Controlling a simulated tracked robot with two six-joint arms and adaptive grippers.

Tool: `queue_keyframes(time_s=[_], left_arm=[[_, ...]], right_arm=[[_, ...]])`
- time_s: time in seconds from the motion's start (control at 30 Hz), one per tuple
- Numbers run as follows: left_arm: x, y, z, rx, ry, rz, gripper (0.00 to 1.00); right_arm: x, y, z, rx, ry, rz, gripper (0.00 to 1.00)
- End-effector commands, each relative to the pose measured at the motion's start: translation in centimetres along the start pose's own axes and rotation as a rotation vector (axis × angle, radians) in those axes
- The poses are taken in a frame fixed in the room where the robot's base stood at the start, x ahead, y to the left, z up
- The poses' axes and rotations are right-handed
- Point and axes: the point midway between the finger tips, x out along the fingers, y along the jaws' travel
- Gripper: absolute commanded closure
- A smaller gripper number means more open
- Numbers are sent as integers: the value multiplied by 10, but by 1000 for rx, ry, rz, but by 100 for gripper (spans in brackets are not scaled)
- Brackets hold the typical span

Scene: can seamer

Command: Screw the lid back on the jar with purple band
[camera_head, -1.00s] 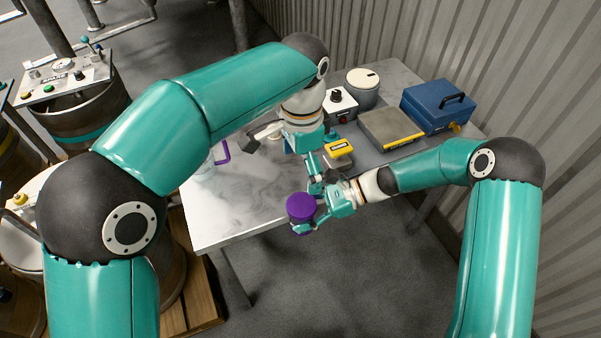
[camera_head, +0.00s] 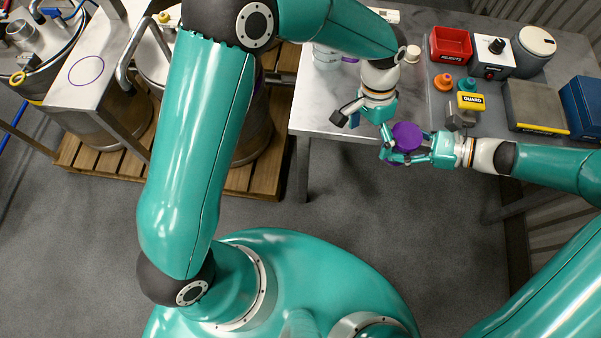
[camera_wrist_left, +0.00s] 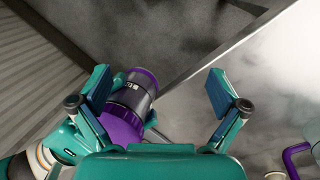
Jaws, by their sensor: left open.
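The jar with the purple band (camera_wrist_left: 134,95) shows in the left wrist view as a dark, labelled body with purple at both ends. The purple lid (camera_head: 407,136) is on the jar's upper end in the head view; whether it is screwed tight I cannot tell. My right gripper (camera_head: 418,153) is shut around the jar and holds it off the table's front edge. My left gripper (camera_head: 389,150) is open beside the lid. In the left wrist view its spread fingers (camera_wrist_left: 160,92) have the jar between them, closer to the left finger, with no clear grip.
The steel table (camera_head: 318,112) lies behind the grippers. It carries a yellow GUARD block (camera_head: 470,101), a red bin (camera_head: 450,45), orange and teal knobs, a scale (camera_head: 537,106) and a blue case (camera_head: 583,105). Barrels stand on a wooden pallet (camera_head: 105,165) at the left.

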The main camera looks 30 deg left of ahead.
Motion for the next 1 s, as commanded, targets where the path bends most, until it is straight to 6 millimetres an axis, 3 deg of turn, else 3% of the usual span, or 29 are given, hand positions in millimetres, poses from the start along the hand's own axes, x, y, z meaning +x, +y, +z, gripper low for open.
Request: queue_keyframes(time_s=[0.03, 0.2, 0.43, 0.7, 1.0], left_arm=[[26, -10, 10, -56, 7, 27, 1], [98, -32, 41, -228, 82, 91, 1], [167, -45, 101, -478, 179, 141, 1], [197, -46, 153, -668, 258, 142, 1], [200, -47, 166, -710, 281, 135, 1]], right_arm=[[0, 0, 1, 0, -1, 0, 100], [0, 0, 1, 0, -1, 0, 100], [0, 0, 1, 0, -1, 0, 100], [0, 0, 1, 0, -1, 0, 100], [0, 0, 1, 0, -1, 0, 100]])
